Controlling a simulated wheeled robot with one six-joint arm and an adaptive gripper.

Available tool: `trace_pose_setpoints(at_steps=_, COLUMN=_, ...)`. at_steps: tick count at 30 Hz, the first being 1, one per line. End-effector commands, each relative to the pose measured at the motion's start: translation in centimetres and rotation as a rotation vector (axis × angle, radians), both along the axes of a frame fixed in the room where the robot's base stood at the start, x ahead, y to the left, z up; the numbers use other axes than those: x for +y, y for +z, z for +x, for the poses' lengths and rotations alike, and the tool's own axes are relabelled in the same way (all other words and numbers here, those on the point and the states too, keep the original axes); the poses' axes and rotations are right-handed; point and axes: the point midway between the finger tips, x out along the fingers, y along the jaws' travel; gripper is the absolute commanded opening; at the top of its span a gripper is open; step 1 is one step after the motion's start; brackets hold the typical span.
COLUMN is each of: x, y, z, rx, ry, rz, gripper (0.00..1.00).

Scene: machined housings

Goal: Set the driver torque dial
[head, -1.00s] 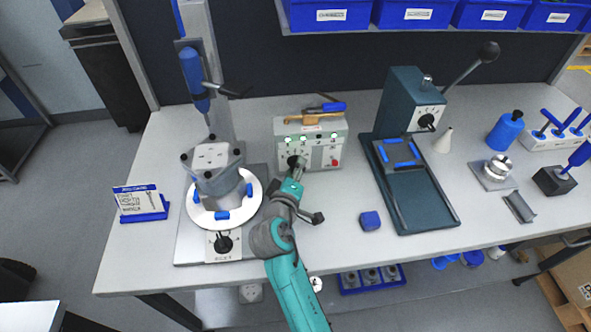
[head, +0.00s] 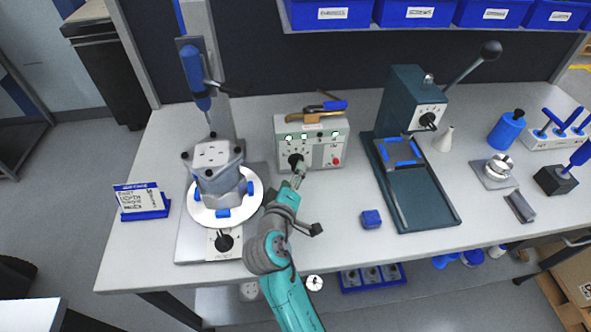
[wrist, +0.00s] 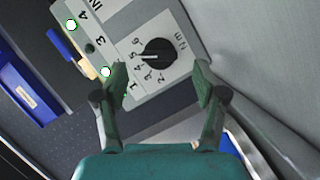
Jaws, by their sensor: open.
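The driver torque dial is a black knob (wrist: 156,52) with a white pointer on the front of a light grey control box (head: 333,146). In the wrist view the numbers 2 to 6 and "Nm" ring the knob, and the pointer lies towards the low-to-middle numbers; I cannot tell exactly which. In the head view the dial (head: 294,161) is at the box's lower left. My gripper (wrist: 162,77) is open and empty, its fingers apart on either side below the dial. In the head view my gripper (head: 299,176) is just in front of it, apparently apart from it.
The box has several lit lamps and a red button (head: 336,161). A blue-handled driver (head: 195,80) hangs over a housing (head: 214,165) on a round fixture at left. A dark green press (head: 415,105) stands at right. A blue block (head: 371,219) lies on the table.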

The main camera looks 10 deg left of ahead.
Motion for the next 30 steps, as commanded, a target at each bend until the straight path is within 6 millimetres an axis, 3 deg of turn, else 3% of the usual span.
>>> trace_pose_setpoints(at_steps=6, x=0.4, y=0.8, z=-4.4, rx=0.000, ry=0.002, rz=-0.001, gripper=0.71)
trace_pose_setpoints(at_steps=12, x=0.5, y=1.3, z=-7.1, rx=0.000, ry=0.002, rz=0.000, gripper=0.71)
trace_pose_setpoints(at_steps=18, x=0.5, y=1.5, z=-8.0, rx=0.001, ry=-0.001, rz=-0.001, gripper=0.71)
trace_pose_setpoints(at_steps=30, x=0.5, y=1.5, z=-8.0, rx=0.001, ry=-0.001, rz=-0.001, gripper=0.71)
